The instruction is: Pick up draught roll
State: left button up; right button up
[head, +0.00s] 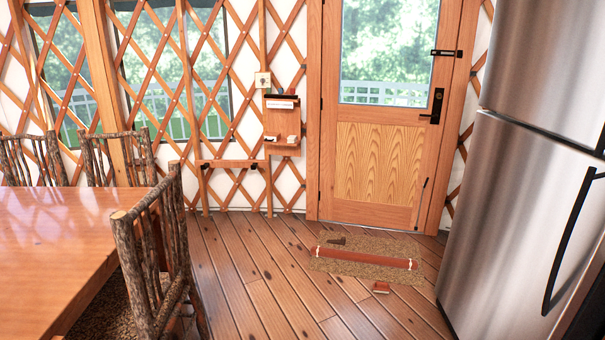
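The draught roll (365,257) is a long, thin reddish-brown roll with white bands near its ends. It lies on the floor in front of the wooden door, across a brown doormat (345,268). Neither of my grippers is in the head view, and nothing is seen touching the roll.
A wooden table (60,240) with log chairs (150,240) stands at the left. A steel fridge (530,170) stands at the right. The door (385,150) is shut. Plank floor (260,270) between is clear.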

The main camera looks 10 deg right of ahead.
aim_at(383, 261)
jog(key=i+z, duration=0.25)
jog(key=i, duration=1.9)
